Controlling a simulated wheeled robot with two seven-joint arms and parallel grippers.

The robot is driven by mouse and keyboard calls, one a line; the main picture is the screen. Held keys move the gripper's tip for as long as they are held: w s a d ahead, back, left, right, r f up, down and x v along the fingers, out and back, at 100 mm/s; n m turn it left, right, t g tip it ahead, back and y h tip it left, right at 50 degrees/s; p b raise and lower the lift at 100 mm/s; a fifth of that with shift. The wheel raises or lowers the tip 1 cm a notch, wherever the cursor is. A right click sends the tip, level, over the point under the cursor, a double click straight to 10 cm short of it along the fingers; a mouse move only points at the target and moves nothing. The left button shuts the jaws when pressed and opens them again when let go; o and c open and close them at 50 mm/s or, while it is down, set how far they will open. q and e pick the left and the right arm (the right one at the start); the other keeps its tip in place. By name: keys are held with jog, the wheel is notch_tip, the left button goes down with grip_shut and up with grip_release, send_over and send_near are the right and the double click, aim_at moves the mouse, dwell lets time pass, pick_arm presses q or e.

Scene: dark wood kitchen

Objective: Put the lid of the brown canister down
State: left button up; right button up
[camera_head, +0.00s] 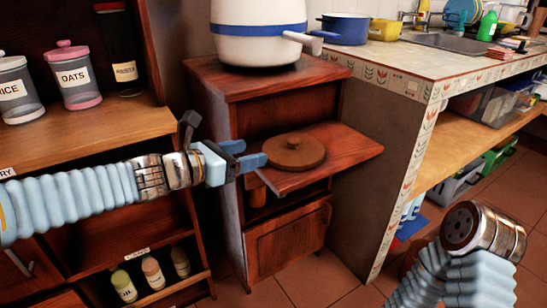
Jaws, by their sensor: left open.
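A white rice cooker (257,32) stands on the cabinet top above the shelf. A shelf unit with an oats jar (77,77) and several other jars is at the left. A tiled counter (400,62) with a blue pot (345,28) stands at the right. The shelf's right part is clear.

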pick_arm(q)
jog(key=b, duration=0.1)
send_near(293, 140)
jog(key=shift+w+d+f, duration=0.4)
jog(key=shift+w+d, duration=0.15)
jog(key=shift+d, duration=0.2)
jog(key=x, duration=0.6)
jog(key=shift+w+a+r, duration=0.1)
jog(key=shift+w+r, duration=0.05)
jog(key=shift+r, duration=0.05)
jog(key=shift+c, duration=0.3)
grip_shut()
